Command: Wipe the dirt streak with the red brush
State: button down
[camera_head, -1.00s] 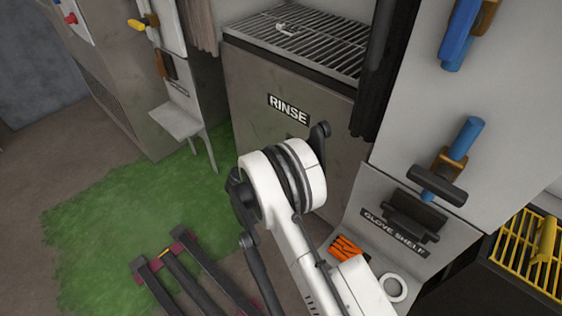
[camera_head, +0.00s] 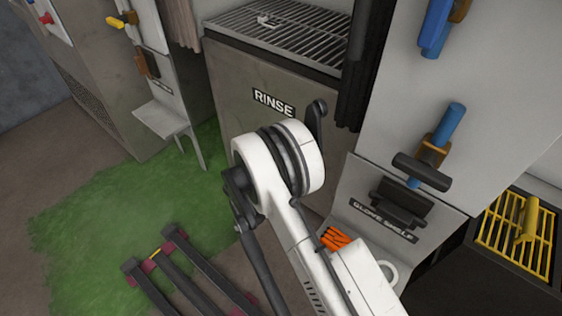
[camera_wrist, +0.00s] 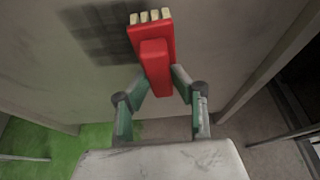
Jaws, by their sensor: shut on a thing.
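The red brush (camera_wrist: 157,62) is in my gripper (camera_wrist: 166,82) in the wrist view. The gripper's green-grey fingers close on its handle from both sides. The brush's pale bristles (camera_wrist: 150,17) point to the top of the picture, in front of a grey panel. A dark, streaky patch (camera_wrist: 95,30) lies on that panel, left of the bristles. I cannot tell how much of it is dirt or shadow, or whether the bristles touch the panel. In the head view, brush and gripper do not show; my own arm covers that area.
The cabinet marked RINSE (camera_head: 235,90) has a grated top (camera_head: 285,35). Right of it is the glove shelf (camera_head: 350,215) with orange items (camera_head: 335,238). A yellow grate (camera_head: 515,235) is at far right. Green floor (camera_head: 90,205) lies at left.

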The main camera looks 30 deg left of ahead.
jog(key=shift+w+a+r, duration=1.35)
jog(key=shift+a+r, duration=0.3)
jog(key=shift+a, duration=3.55)
jog(key=shift+s+d, duration=0.3)
jog(key=shift+d, duration=1.45)
jog(key=shift+s+d, duration=0.35)
jog(key=shift+d, duration=1.45)
jog(key=shift+s+d, duration=0.3)
jog(key=shift+d, duration=1.45)
jog(key=shift+s, duration=0.1)
jog(key=shift+s+a, duration=0.2)
jog(key=shift+s, duration=1.25)
jog(key=shift+s+a, duration=0.2)
jog(key=shift+s, duration=1.25)
